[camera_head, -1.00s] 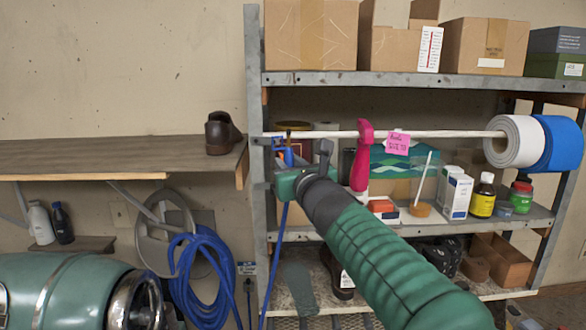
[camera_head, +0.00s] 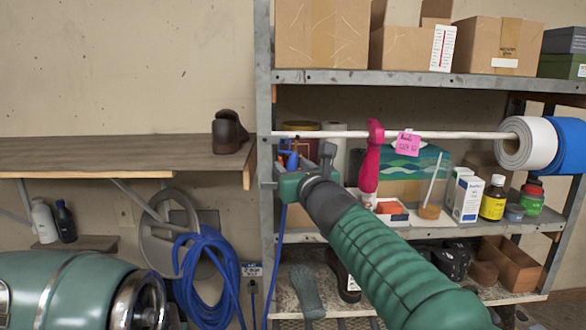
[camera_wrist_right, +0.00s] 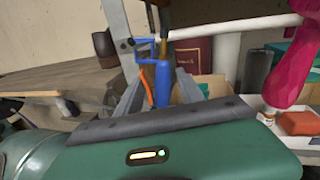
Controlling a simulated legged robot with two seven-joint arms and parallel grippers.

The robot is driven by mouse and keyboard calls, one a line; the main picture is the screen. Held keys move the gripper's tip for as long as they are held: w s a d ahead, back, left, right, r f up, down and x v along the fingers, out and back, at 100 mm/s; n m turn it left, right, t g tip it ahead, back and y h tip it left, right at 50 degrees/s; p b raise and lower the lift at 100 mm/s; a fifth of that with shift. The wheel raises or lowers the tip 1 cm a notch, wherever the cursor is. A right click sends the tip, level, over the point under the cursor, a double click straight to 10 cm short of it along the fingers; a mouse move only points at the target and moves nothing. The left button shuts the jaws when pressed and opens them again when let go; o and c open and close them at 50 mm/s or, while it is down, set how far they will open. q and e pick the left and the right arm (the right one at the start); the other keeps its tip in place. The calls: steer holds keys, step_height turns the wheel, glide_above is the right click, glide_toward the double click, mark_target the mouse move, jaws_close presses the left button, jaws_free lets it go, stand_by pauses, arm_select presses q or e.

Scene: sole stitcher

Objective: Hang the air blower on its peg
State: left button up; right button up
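The blue air blower (camera_head: 292,160) is at the left front post of the metal shelf, with a thin blue hose hanging below it. In the right wrist view its blue handle (camera_wrist_right: 162,88) stands upright between my fingers, with gaps on both sides. A blue loop and brownish upper part show above the handle, close to the post. My right gripper (camera_head: 306,168), on the green arm, is open around the handle; its fingers also show in the right wrist view (camera_wrist_right: 160,92). The peg cannot be told apart from the post and blue loop. My left gripper is out of view.
The grey shelf post (camera_head: 264,90) is close beside the gripper. A wooden bench (camera_head: 100,155) with a brown shoe and a coiled blue hose (camera_head: 203,265) are left.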

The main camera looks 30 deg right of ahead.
steer(key=shift+o, duration=0.3)
steer(key=shift+s+d, duration=0.1)
steer(key=shift+d, duration=0.2)
